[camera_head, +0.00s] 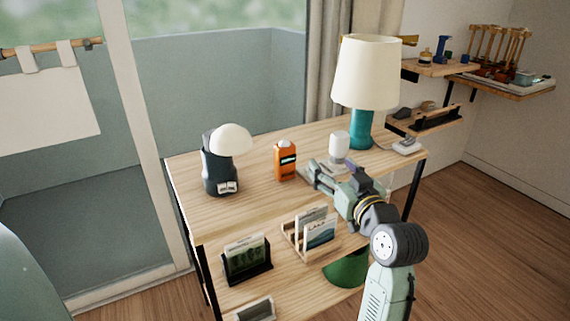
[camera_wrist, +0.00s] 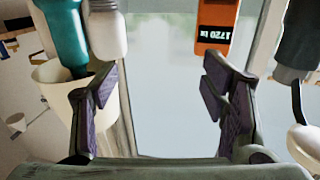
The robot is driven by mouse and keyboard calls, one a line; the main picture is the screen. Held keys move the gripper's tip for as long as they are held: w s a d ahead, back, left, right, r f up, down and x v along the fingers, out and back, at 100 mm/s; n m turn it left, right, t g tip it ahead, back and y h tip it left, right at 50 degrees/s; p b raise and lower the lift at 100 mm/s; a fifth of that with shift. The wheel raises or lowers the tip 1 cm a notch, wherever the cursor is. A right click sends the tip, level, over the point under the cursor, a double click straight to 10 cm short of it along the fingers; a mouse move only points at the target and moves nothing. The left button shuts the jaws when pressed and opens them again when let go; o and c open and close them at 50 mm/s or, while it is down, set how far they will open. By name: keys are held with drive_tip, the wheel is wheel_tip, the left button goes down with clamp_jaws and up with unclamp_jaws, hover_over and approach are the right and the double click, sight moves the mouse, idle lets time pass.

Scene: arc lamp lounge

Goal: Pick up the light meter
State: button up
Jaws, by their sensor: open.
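The light meter (camera_head: 286,160) is an orange upright device with a dark display, standing on the wooden top shelf. In the wrist view the light meter (camera_wrist: 216,28) is at the top, right of centre, with its display reading "1720 lx" upside down. My gripper (camera_head: 313,174) is just right of the meter in the head view. In the wrist view my gripper (camera_wrist: 160,88) has its two dark fingers spread, with nothing between them. The meter is beyond the right finger, apart from it. The meter's lower part is out of the wrist frame.
A white bulb-shaped object (camera_head: 339,144) stands close behind my gripper. A teal lamp with a cream shade (camera_head: 367,75) is at the back right. A dark lamp with a white dome (camera_head: 231,140) stands left of the meter. Card holders (camera_head: 313,232) are on the lower shelf.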

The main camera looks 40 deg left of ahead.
sight(288, 148)
drive_tip(key=a+g, duration=0.1)
drive_tip(key=a, duration=0.1)
drive_tip(key=s+a+n+g+y, duration=0.1)
drive_tip(key=a, duration=0.2)
drive_tip(key=s+a+r+n+g+p, duration=0.1)
drive_tip(key=a, duration=0.2)
drive_tip(key=shift+s+a+y, duration=0.2)
drive_tip(key=shift+a+y, duration=0.05)
drive_tip(key=shift+y, duration=0.15)
drive_tip(key=p+x, duration=0.2)
drive_tip(key=x, duration=0.3)
drive_tip(key=shift+w+a+r, duration=0.1)
drive_tip(key=shift+a+r, duration=0.1)
drive_tip(key=shift+a, duration=0.05)
drive_tip(key=shift+w+a, duration=0.1)
drive_tip(key=shift+a, duration=0.1)
drive_tip(key=shift+f, duration=0.1)
drive_tip(key=shift+c, duration=0.2)
drive_tip(key=c, duration=1.3)
